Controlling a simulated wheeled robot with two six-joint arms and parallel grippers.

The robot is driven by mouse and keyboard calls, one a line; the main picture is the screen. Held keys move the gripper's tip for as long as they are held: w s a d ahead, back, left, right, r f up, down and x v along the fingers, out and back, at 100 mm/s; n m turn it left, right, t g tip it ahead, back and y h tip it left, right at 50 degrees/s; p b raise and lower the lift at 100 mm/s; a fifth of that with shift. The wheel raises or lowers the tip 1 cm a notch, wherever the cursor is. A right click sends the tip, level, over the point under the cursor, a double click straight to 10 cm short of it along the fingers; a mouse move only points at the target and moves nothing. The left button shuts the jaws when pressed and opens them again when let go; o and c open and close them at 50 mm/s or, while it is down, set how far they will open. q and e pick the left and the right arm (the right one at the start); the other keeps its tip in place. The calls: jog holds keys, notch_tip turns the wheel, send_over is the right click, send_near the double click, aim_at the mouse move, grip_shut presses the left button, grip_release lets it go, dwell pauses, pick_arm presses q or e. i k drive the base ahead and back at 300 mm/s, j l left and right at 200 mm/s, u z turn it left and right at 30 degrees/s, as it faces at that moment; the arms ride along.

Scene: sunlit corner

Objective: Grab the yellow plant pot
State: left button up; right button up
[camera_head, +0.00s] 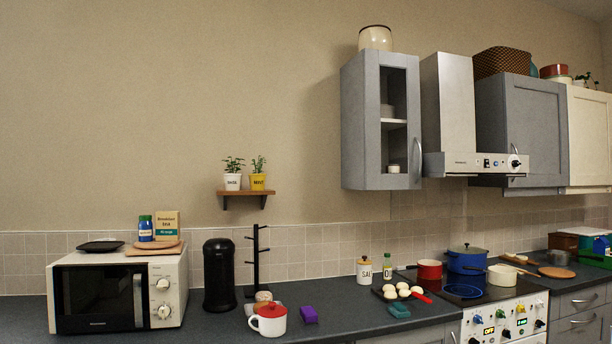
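The yellow plant pot (258,182) stands upright on a small wooden wall shelf (234,193), with a green plant growing from it and dark lettering on its front. A white plant pot (233,182) with a similar plant stands just to its left on the same shelf. Neither of my grippers shows in the head view, and nothing touches the yellow pot.
A grey wall cabinet (354,125) hangs to the right. The wall around the shelf is bare.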

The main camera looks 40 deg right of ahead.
aim_at(258, 181)
jog(key=z, duration=1.1)
